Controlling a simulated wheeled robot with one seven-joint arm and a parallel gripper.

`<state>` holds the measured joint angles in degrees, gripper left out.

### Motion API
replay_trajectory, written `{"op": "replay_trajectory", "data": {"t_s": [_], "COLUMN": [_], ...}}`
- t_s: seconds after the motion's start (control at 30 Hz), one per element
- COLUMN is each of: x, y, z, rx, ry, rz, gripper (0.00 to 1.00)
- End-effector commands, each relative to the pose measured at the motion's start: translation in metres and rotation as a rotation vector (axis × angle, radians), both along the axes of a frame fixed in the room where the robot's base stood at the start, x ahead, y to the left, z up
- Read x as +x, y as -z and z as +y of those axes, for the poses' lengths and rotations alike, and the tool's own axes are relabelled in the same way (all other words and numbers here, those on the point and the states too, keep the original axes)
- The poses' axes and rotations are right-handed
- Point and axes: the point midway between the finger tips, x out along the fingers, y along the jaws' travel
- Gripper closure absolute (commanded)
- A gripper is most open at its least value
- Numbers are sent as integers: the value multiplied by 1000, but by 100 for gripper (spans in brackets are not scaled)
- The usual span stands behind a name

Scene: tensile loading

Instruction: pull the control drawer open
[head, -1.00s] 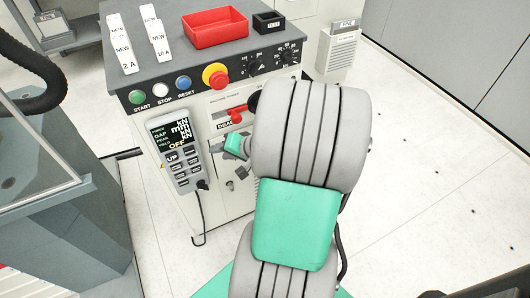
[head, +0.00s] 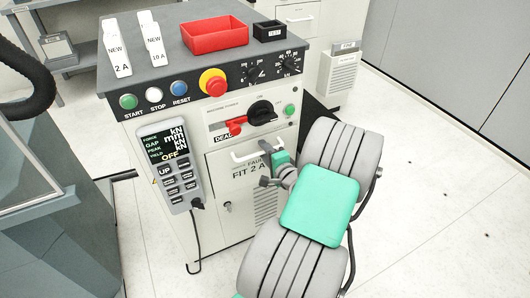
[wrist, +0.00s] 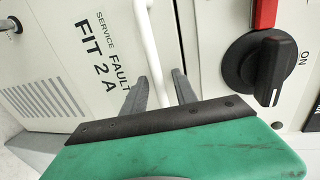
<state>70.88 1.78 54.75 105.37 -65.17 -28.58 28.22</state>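The control drawer (head: 222,168) is a white front on the cabinet, labelled "SERVICE FAULT FIT 2 A", and looks shut. Its white bar handle (head: 240,155) runs across the upper part of the front; it also shows in the wrist view (wrist: 152,35). My gripper (head: 267,151) is at the right half of the handle. In the wrist view my gripper (wrist: 163,80) is open, with one finger on each side of the bar and gaps visible. My gripper hides part of the drawer's right side.
Above the drawer are a black rotary switch (head: 262,113) and a red lever (head: 235,125). A pendant (head: 171,165) with a cable hangs left of the drawer. A red tray (head: 214,36) stands on top. The floor at right is clear.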

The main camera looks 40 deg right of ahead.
Motion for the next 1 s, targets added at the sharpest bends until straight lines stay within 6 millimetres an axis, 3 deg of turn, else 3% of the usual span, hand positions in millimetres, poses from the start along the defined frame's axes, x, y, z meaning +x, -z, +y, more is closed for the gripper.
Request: {"op": "replay_trajectory", "data": {"t_s": [0.13, 0.53, 1.0], "x": [0, 0, -1], "y": [0, 0, 0], "z": [0, 0, 0], "rx": [0, -1, 0], "ry": [0, 0, -1], "rz": [0, 1, 1], "gripper": [67, 100, 100]}}
